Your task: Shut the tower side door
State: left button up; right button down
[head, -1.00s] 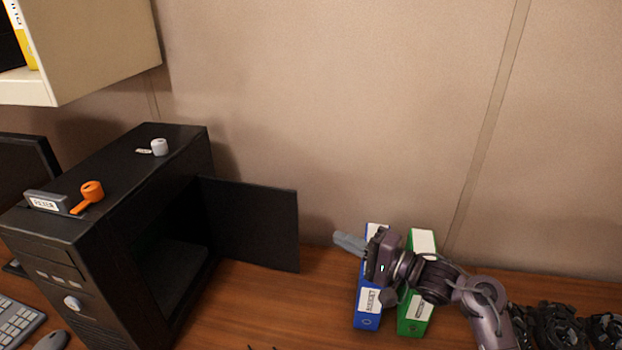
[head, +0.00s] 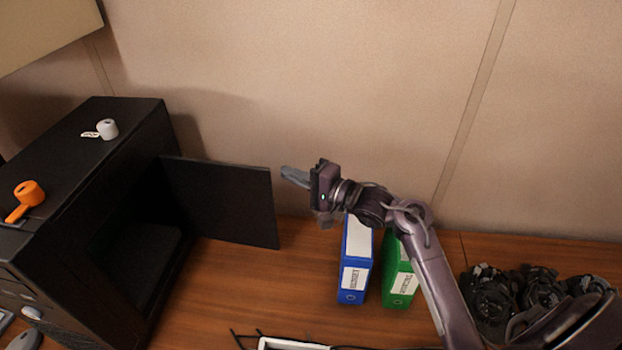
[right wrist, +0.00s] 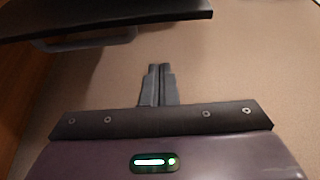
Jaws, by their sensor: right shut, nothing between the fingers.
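The black computer tower (head: 60,190) stands on the desk at the left in the head view. Its side door (head: 222,203) is a black panel swung wide open, sticking out to the right from the tower's back edge. The tower's dark inside shows. My right gripper (head: 284,174) is shut and empty, just right of the door's free edge and near its top, with a small gap in the picture. In the right wrist view the shut fingers (right wrist: 158,85) point at the wall, and the door (right wrist: 100,17) crosses the top left. My left gripper is not in view.
A blue binder (head: 355,262) and a green binder (head: 399,268) stand under my right arm. Black gear (head: 490,295) lies at the right. An orange item (head: 28,195) and a white roll (head: 107,128) sit on the tower. Bare desk (head: 235,285) lies before the door.

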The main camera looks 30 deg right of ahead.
jog(key=a, duration=0.1)
jog(key=s+a+p, duration=0.1)
jog(key=a, duration=0.1)
jog(key=shift+s+a+p, duration=0.25)
jog(key=shift+s+p, duration=0.05)
jog(key=shift+s, duration=0.05)
